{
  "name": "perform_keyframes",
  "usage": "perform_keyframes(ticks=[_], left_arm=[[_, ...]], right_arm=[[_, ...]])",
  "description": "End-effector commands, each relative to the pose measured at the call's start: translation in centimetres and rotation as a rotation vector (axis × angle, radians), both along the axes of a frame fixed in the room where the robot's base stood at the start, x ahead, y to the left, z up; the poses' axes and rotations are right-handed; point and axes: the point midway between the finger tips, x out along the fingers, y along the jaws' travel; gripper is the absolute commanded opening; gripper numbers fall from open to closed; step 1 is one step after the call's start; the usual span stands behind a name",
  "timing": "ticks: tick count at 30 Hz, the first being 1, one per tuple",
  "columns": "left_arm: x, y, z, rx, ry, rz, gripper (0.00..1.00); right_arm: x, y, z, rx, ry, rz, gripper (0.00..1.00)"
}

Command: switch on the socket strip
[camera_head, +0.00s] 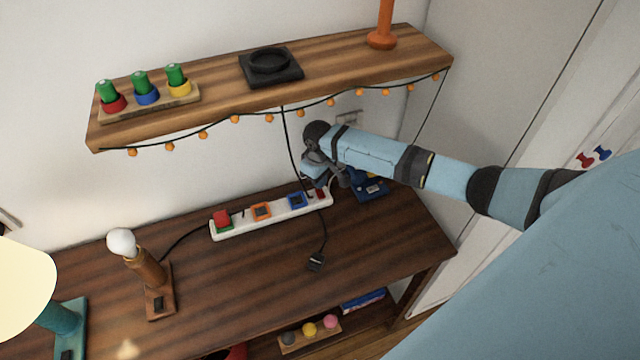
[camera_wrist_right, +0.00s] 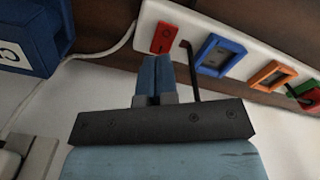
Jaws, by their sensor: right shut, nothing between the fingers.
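The white socket strip (camera_head: 280,209) lies along the back of the wooden desk, with green, orange and blue sockets. It also shows in the right wrist view (camera_wrist_right: 243,67). Its red switch (camera_wrist_right: 164,38) is at the end nearest my right gripper; in the head view the switch (camera_head: 320,193) is partly hidden by the gripper. My right gripper (camera_head: 321,182) is shut and empty. In the right wrist view its fingertips (camera_wrist_right: 155,60) appear just short of the switch; I cannot tell whether they touch. My left gripper is not in view.
A red plug (camera_head: 221,215) sits in the green socket. A blue box (camera_head: 370,187) stands right of the strip. A bulb lamp (camera_head: 150,268) stands at left. A black plug (camera_head: 316,262) lies on its cord on the desk. A wooden shelf (camera_head: 340,64) with string lights hangs above.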

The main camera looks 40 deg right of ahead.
Motion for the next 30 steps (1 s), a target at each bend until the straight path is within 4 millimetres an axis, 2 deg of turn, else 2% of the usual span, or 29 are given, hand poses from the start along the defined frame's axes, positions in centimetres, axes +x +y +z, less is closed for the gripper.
perform_keyframes(ticks=[30], left_arm=[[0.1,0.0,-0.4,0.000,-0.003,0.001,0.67]], right_arm=[[0.0,0.0,-1.6,0.000,0.000,0.000,0.00]])
